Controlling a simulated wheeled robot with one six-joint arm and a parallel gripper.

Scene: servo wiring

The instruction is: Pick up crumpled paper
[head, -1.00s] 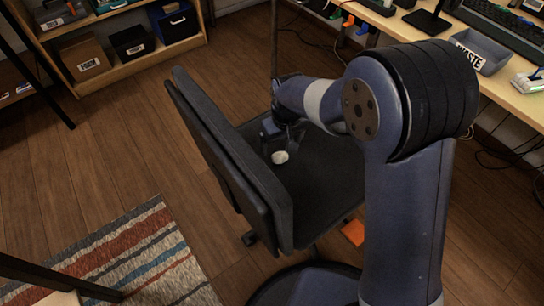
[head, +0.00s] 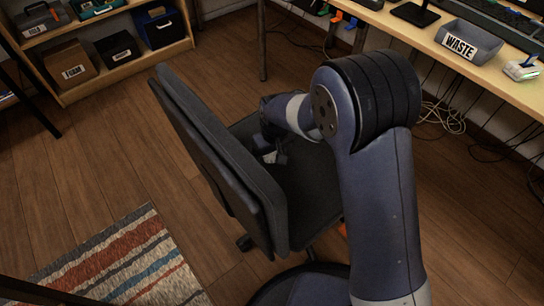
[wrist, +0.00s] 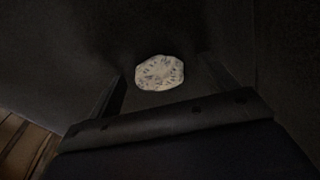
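The crumpled paper (wrist: 160,73) is a pale ball with dark marks, resting on the dark seat of the office chair (head: 312,190). In the head view only a small white part of the paper (head: 270,157) shows, the rest hidden by my gripper (head: 271,148). My gripper is low over the seat, right at the paper. In the wrist view its two fingers are spread, one to each side of the paper, with gaps between. Whether the fingertips reach fully around it I cannot tell.
The chair's backrest (head: 222,160) stands close on the left of my gripper. A desk (head: 400,30) on the right holds a grey WASTE bin (head: 468,43). A shelf (head: 120,75) with boxes is at the back left. A striped rug (head: 120,260) lies front left; wood floor is clear between.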

